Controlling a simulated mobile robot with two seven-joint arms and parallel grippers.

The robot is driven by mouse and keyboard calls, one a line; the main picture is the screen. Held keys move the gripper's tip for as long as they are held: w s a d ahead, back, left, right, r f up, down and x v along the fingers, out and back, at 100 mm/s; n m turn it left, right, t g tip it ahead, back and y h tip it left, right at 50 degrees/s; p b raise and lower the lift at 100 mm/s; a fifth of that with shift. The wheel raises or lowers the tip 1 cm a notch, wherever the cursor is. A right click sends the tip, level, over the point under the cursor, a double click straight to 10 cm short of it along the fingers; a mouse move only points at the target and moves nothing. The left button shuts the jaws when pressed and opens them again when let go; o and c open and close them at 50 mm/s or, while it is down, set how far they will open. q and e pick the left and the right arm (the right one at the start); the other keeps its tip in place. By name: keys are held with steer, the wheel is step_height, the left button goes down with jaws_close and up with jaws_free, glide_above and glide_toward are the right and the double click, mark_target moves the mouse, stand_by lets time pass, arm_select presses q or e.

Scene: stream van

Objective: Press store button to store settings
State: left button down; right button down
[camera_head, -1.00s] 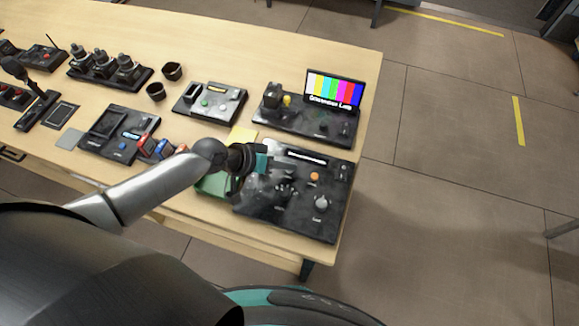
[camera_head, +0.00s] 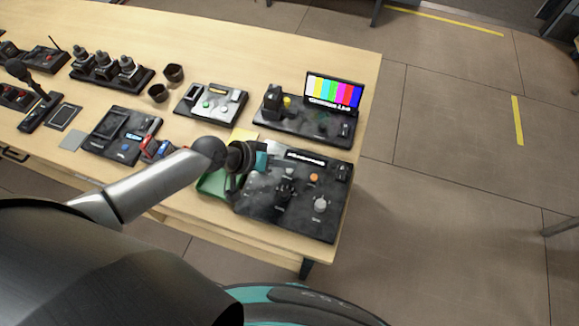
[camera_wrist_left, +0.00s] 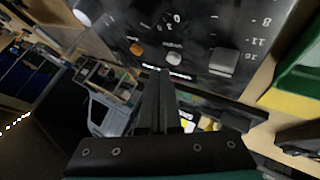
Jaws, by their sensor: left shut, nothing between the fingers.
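A dark control panel (camera_head: 285,213) lies at the table's near right corner. It carries a lit display strip (camera_head: 306,158), an orange button (camera_head: 313,178), a pale knob (camera_head: 320,204) and a joystick. In the left wrist view a round white button (camera_wrist_left: 174,58) sits beside the orange button (camera_wrist_left: 137,48); its label is too blurred to read surely. My left gripper (camera_head: 264,164) is over the panel's upper left part. Its fingers are shut together and empty in the wrist view (camera_wrist_left: 158,78), pointing toward the white button, seemingly apart from it. My right gripper is not in view.
A green tray (camera_head: 214,185) stands against the panel's left side. Behind the panel is a device with a colour-bar screen (camera_head: 334,92). A small button box (camera_head: 209,103), cups and other devices fill the table leftward. The floor right of the table is clear.

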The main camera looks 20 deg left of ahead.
arm_select(q)
step_height(320, 180, up, 5)
steer(key=p, duration=0.4)
steer(key=shift+p, duration=0.3)
stand_by(0.6)
